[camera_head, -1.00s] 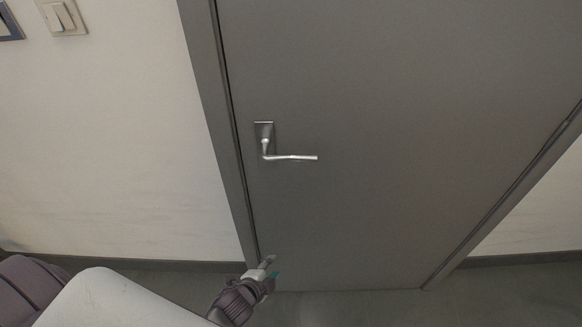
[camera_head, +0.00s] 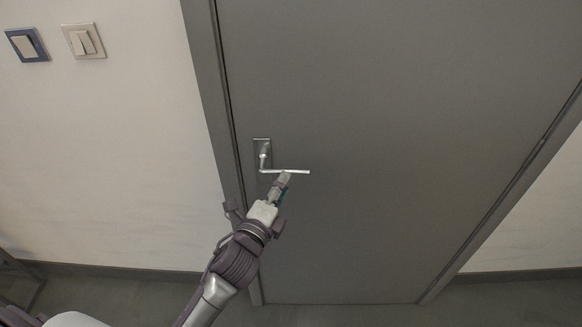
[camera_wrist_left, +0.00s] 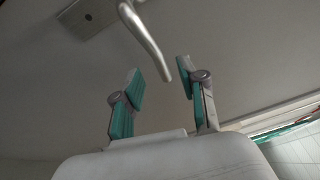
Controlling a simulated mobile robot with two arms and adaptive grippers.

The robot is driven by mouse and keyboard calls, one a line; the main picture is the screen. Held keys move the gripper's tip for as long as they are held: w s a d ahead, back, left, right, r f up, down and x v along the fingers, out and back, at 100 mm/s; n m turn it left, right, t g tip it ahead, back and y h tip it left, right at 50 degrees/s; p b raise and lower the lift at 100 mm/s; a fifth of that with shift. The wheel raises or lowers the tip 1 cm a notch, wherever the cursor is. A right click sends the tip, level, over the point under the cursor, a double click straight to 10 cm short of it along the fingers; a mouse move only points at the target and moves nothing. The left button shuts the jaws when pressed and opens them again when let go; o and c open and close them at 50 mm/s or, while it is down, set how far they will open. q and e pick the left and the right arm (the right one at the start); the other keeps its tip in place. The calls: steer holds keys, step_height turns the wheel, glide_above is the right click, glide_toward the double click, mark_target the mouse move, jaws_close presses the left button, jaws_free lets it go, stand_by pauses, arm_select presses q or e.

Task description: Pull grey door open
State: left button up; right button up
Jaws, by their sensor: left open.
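The grey door (camera_head: 400,120) is shut in its frame and fills the middle and right of the head view. Its silver lever handle (camera_head: 290,171) sits near the door's left edge and points right. My left gripper (camera_head: 284,182) is at the handle, just below the lever in the head view. In the left wrist view the left gripper (camera_wrist_left: 163,80) is open, with a teal-padded finger on each side. The end of the lever (camera_wrist_left: 153,52) reaches toward the gap between the fingertips, and no contact is visible. My right gripper is not in view.
Two wall switches, one dark blue (camera_head: 27,45) and one beige (camera_head: 84,41), are on the pale wall left of the door. The grey door frame (camera_head: 205,80) stands between wall and door. Some floor (camera_head: 350,315) shows along the bottom.

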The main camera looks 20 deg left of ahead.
mark_target(291, 170)
arm_select(q)
steer(key=w, duration=0.5)
steer(key=shift+w+d+p, duration=0.3)
steer(key=shift+p, duration=0.1)
jaws_close()
